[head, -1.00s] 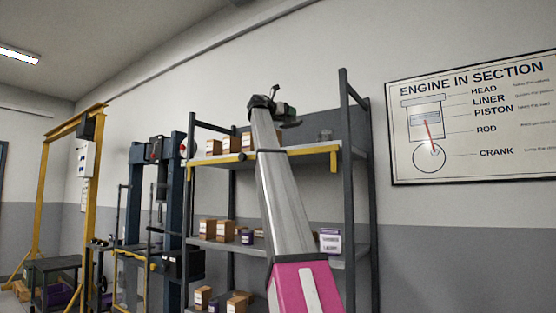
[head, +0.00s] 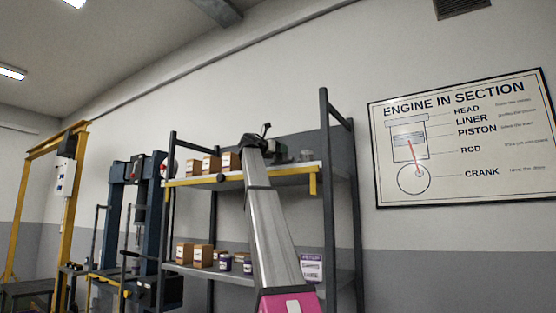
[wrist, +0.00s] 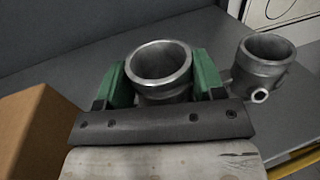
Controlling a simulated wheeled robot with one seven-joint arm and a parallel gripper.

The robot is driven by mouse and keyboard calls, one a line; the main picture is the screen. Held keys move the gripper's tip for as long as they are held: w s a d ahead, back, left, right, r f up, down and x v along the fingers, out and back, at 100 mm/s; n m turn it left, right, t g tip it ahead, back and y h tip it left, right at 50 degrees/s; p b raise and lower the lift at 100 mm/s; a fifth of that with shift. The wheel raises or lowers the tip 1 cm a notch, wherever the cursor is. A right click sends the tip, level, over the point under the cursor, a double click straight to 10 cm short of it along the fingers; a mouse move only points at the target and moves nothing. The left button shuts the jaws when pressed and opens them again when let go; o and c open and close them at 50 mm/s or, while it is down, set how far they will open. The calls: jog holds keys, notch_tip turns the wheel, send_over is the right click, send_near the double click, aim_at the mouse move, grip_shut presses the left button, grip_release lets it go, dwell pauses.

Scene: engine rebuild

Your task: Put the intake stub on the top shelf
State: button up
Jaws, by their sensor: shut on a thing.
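The intake stub (wrist: 160,92), a short grey metal tube with a wide round mouth, is upright between the green fingers of my gripper (wrist: 162,76) in the wrist view. The gripper is shut on it. In the head view my gripper (head: 268,146) is over the top shelf (head: 205,180), right of its boxes; the stub cannot be made out clearly there. The shelf's grey surface (wrist: 70,82) shows around the stub in the wrist view. The stub's bottom is hidden, so I cannot tell whether it touches the shelf.
A second metal stub (wrist: 262,68) with a side bolt stands close right of the held one. A cardboard box (wrist: 38,130) is near on the left. Several boxes (head: 211,163) stand on the shelf's left part. A dark rack post (head: 328,190) rises at the right.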

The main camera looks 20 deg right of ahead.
aim_at(276, 156)
notch_tip(276, 156, down, 3)
jog(key=shift+f, duration=0.1)
jog(key=o, duration=1.1)
jog(key=v, duration=1.2)
